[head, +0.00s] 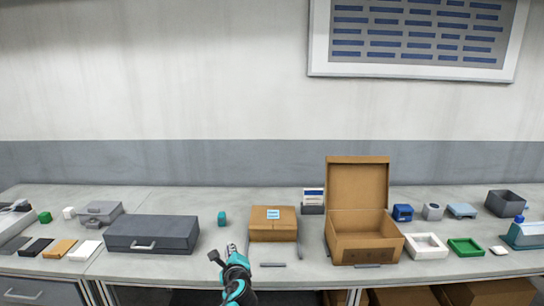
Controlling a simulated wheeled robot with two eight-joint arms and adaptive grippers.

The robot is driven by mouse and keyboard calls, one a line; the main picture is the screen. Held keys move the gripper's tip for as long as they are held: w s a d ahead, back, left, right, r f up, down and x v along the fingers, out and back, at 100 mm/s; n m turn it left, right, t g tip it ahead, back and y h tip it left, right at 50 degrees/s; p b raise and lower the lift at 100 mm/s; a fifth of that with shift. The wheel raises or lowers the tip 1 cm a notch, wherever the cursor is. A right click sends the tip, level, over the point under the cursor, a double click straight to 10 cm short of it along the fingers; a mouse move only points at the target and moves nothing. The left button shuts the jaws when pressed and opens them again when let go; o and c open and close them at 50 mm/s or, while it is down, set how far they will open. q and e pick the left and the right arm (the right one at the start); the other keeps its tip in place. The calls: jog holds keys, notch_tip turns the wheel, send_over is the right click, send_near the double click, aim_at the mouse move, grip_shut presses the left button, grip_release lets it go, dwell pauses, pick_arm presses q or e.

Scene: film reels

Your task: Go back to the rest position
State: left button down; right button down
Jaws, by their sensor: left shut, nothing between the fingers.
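My left gripper (231,250) is shut and empty at the front edge of the bench, between the dark grey case and the small closed cardboard box. It appears apart from both, and its arm comes up from the bottom of the head view. My right gripper is out of view. No film reel can be made out.
A dark grey case (152,235) lies to the left. A closed cardboard box (272,229) stands right of centre, beside an open cardboard box (350,243) with its lid raised. White (425,247) and green (466,247) trays sit further right.

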pick_arm(q)
jog(key=s+a+r+n+g, duration=0.1)
jog(key=s+a+n+g, duration=0.45)
jog(key=s+n, duration=0.8)
jog(key=s+f+n+g+h, duration=0.1)
jog(key=s+f+n, duration=0.2)
jog(key=s, duration=0.8)
jog(key=s+d+f+n+g+h, duration=0.1)
jog(key=s+f+n+h, duration=0.1)
jog(key=s+n, duration=0.4)
jog(key=s+f, duration=0.1)
jog(key=s, duration=0.4)
jog(key=shift+s+h, duration=0.25)
jog(key=shift+h, duration=0.05)
